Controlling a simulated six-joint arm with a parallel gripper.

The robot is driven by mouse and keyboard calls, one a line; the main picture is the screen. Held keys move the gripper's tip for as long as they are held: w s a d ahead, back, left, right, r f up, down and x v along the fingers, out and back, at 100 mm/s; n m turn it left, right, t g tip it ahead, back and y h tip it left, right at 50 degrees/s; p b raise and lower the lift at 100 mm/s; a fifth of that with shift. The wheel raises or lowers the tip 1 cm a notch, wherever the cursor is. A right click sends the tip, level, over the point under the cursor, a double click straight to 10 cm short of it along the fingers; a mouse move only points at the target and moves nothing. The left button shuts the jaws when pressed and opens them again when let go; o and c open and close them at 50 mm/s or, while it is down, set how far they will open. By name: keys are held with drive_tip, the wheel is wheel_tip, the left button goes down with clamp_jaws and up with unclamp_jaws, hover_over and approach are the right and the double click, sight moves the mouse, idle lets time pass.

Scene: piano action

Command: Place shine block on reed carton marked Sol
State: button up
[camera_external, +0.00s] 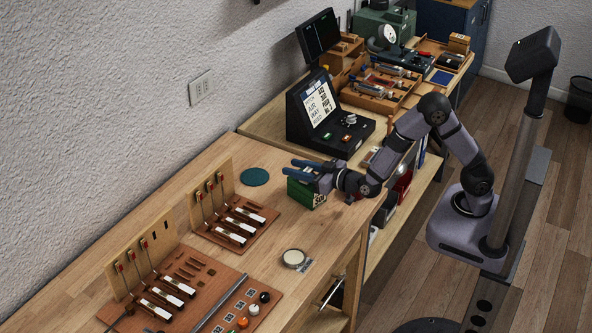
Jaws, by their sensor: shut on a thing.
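I cannot make out whether this green block is the shine block.
A dark green disc (255,177) lies left of my gripper. Two wooden stands with key-like levers (236,222) stand at front left. A round cream tin (293,258) sits near the front edge. A black console (325,115) stands behind.

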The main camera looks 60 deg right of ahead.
drive_tip(key=shift+f, duration=0.1)
drive_tip(key=shift+f, duration=0.1)
drive_tip(key=o, duration=1)
drive_tip(key=shift+r, duration=0.3)
drive_tip(key=s, duration=0.4)
drive_tip(key=s+r, duration=0.1)
drive_tip(key=s, duration=0.3)
drive_tip(key=s+b, duration=0.1)
drive_tip(key=s, duration=0.3)
drive_tip(key=shift+a+r, duration=0.1)
drive_tip(key=shift+r, duration=0.25)
